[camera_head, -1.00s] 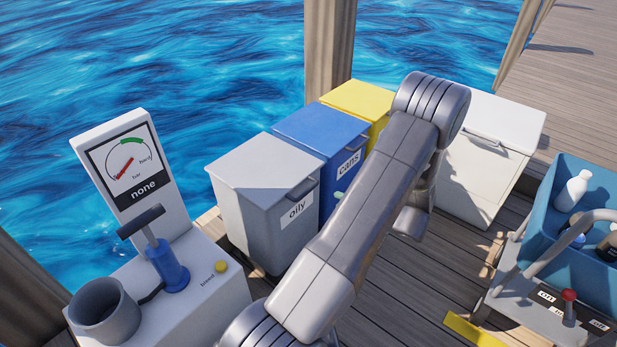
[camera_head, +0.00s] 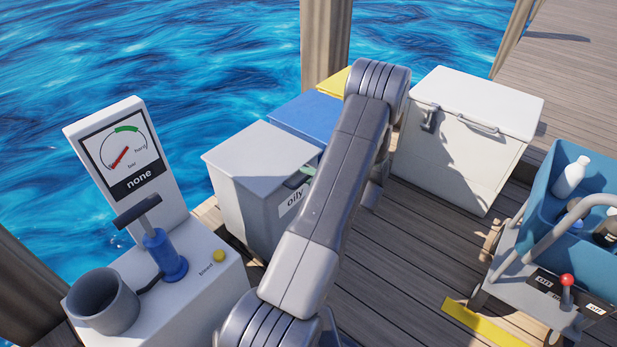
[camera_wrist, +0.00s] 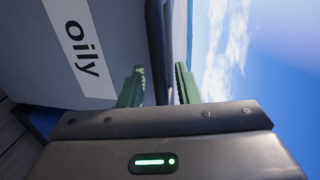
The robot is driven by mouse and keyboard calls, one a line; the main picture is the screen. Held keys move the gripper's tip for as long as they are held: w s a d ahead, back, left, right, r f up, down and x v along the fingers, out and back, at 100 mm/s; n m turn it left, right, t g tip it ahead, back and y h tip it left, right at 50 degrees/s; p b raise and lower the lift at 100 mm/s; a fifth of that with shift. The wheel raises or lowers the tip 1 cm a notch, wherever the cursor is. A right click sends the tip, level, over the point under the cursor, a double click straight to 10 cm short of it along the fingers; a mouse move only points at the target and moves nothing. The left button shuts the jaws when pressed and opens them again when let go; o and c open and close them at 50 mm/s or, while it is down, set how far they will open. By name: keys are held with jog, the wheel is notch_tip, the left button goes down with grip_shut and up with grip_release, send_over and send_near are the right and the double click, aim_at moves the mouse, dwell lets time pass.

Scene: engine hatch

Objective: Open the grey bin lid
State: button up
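The grey bin (camera_head: 250,200) labelled "oily" stands left of my arm in the head view. Its lid (camera_head: 258,152) lies flat and shut. In the wrist view the bin's front (camera_wrist: 110,30) fills the left side, turned sideways. My gripper (camera_wrist: 160,88) is at the lid's front edge, with its two green fingers apart. The lid's dark handle (camera_wrist: 158,45) reaches toward the gap between them; I cannot tell whether they touch it. In the head view a green fingertip (camera_head: 299,177) shows at the handle, and my arm hides the rest of the gripper.
A blue bin (camera_head: 305,117) and a yellow bin (camera_head: 334,83) stand behind the grey one. A white chest (camera_head: 455,150) is right of my arm, and a cart with a blue tray (camera_head: 570,250) is farther right. A pump stand (camera_head: 190,310) is at the left front.

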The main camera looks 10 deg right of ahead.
jog(key=shift+w+a, duration=0.1)
jog(key=shift+w, duration=0.05)
jog(key=shift+c, duration=0.4)
grip_shut()
jog(key=shift+r, duration=0.1)
